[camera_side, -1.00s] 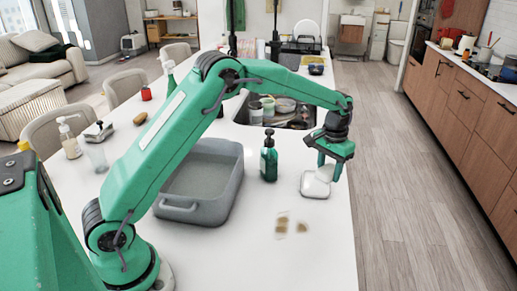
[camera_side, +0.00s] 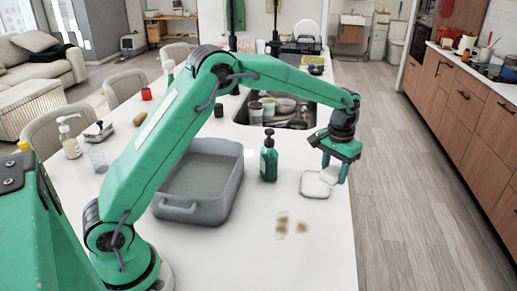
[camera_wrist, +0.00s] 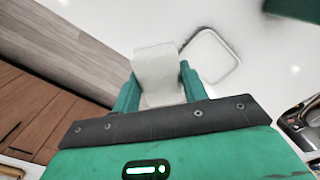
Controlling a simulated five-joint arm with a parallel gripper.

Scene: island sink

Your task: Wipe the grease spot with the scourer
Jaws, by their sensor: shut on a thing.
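My gripper (camera_side: 334,172) is shut on a pale, whitish scourer (camera_side: 330,175), held just above the counter at its right side. In the wrist view the scourer (camera_wrist: 157,72) sits between the two green fingers of my gripper (camera_wrist: 159,85). A shallow white square dish (camera_side: 314,187) with a dark rim lies on the counter under and beside it, and it also shows in the wrist view (camera_wrist: 211,56). The grease spot (camera_side: 282,225) is a brown smear on the white counter, nearer the camera than the dish. A second brown patch (camera_side: 302,227) lies just right of it.
A green pump bottle (camera_side: 268,160) stands left of the dish. A grey basin (camera_side: 203,185) is further left. The sink (camera_side: 285,112) with dishes is behind. The counter's right edge is close to my gripper. The counter around the brown marks is clear.

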